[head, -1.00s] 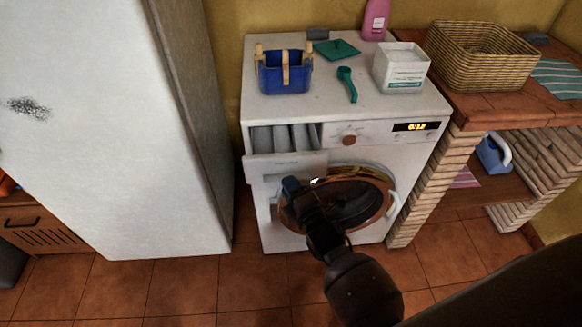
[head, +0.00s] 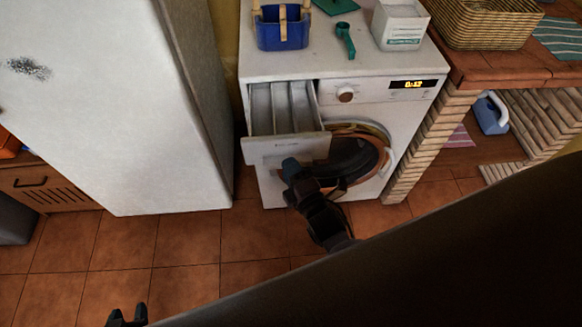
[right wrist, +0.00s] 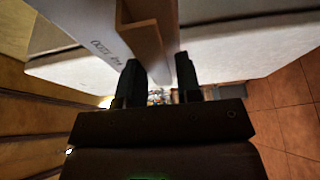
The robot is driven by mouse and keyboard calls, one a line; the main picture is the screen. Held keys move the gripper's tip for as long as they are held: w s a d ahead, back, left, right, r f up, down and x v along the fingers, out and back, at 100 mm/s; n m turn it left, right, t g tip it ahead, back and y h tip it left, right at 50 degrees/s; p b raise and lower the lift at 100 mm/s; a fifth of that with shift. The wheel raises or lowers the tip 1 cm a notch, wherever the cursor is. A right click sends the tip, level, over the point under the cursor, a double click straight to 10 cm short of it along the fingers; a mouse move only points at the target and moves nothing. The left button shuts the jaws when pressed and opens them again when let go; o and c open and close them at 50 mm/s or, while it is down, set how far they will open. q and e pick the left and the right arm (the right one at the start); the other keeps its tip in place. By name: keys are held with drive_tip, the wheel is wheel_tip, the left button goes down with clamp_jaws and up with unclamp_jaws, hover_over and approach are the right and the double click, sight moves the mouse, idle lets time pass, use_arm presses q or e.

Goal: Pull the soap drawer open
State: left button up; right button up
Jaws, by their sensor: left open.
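The washing machine's soap drawer (head: 285,147) is pulled out at the machine's upper left, and its long pale compartments show from above. My right gripper (head: 291,167) is at the lower edge of the drawer front in the head view. My left gripper (head: 127,316) is open and empty at the bottom left of the head view, low over the floor and far from the drawer.
The round door (head: 355,165) is just below and right of the drawer. A blue basket (head: 281,33), green scoop (head: 345,40) and white box (head: 400,25) stand on the machine. A white cabinet (head: 110,110) is at left, a brick counter (head: 420,150) at right. Tiled floor in front is open.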

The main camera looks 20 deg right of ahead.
drive_tip(key=shift+o, duration=1.4)
drive_tip(key=shift+f, duration=0.15)
drive_tip(key=s+d, duration=0.1)
drive_tip(key=s, duration=0.9)
drive_tip(key=shift+s+p, duration=0.3)
drive_tip(key=shift+s, duration=0.1)
drive_tip(key=shift+d, duration=0.1)
